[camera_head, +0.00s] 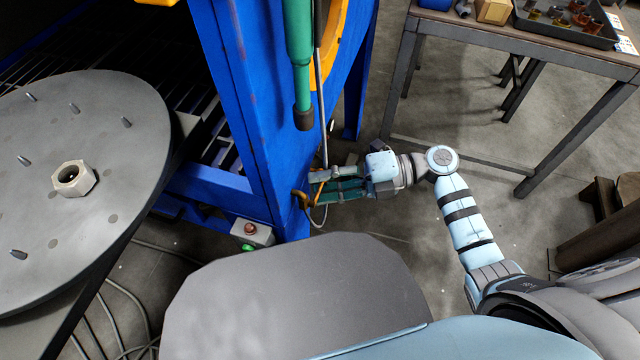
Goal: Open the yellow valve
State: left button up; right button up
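The yellow valve (301,199) is small and sits low on the front edge of the blue machine frame, beside the end of a thin grey pipe. My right gripper (318,188) reaches in from the right, with its teal fingers level with the valve and their tips at or very near it. Fingers and valve overlap in this view, so I cannot tell whether they touch or whether the gripper is open or shut. My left gripper is not in view.
The blue machine frame (255,130) stands at the centre, with a green hose (299,50) hanging above the valve. A control box (252,232) with red and green buttons is left of it. A large grey disc (120,165) fills the left. A table (480,32) stands back right.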

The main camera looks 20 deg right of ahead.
jog(key=shift+w+a, duration=0.1)
jog(key=shift+a, duration=0.4)
grip_shut()
